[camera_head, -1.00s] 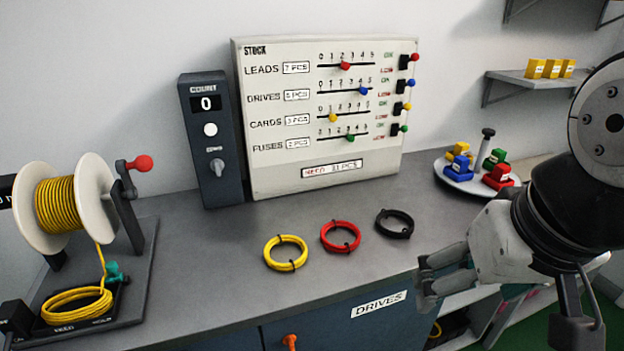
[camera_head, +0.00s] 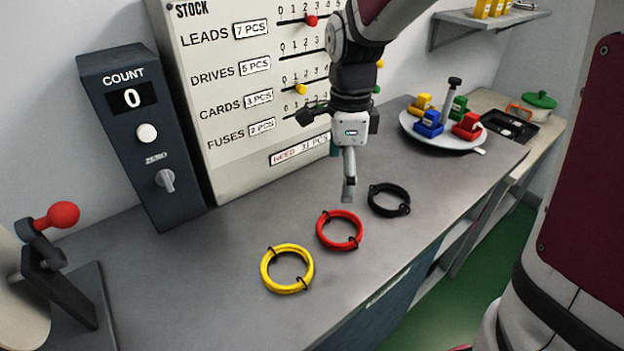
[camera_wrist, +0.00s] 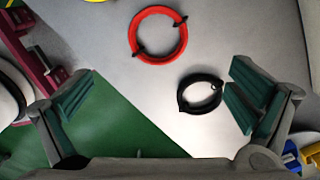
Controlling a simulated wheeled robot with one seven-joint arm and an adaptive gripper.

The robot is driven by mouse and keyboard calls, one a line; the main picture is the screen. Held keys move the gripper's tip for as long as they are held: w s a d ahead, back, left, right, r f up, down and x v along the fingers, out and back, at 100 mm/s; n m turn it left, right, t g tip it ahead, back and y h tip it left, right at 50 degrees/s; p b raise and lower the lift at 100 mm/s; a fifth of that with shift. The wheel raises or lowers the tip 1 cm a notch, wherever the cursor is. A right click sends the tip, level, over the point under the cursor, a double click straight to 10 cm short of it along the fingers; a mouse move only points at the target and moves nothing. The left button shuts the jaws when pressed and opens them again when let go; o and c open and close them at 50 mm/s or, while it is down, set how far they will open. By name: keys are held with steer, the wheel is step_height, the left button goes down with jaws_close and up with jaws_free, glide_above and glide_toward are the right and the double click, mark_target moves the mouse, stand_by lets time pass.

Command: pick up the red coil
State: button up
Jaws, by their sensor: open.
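The red coil (camera_head: 340,246) lies flat on the grey counter, between the yellow coil (camera_head: 287,270) and the black coil (camera_head: 389,199). My gripper (camera_head: 349,190) hangs above the counter, pointing down, just behind and above the red coil, and is empty. In the wrist view the red coil (camera_wrist: 159,35) is at the top centre, beyond the fingertips. The black coil (camera_wrist: 200,93) shows nearer, close to the right finger. My gripper (camera_wrist: 160,100) is open there, its green-padded fingers wide apart.
The stock board (camera_head: 235,90) and count box (camera_head: 140,135) stand along the wall behind. A round white tray (camera_head: 415,136) with coloured blocks is at the back right. A reel's red knob (camera_head: 64,214) is at left. The counter around the coils is clear.

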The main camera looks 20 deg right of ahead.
glide_above(340, 232)
step_height(340, 232, down, 8)
steer(key=shift+w+a+f, duration=0.15)
steer(key=shift+f, duration=0.05)
steer(key=shift+s+f, duration=0.2)
steer(key=shift+f, duration=2.5)
steer(key=c, duration=1)
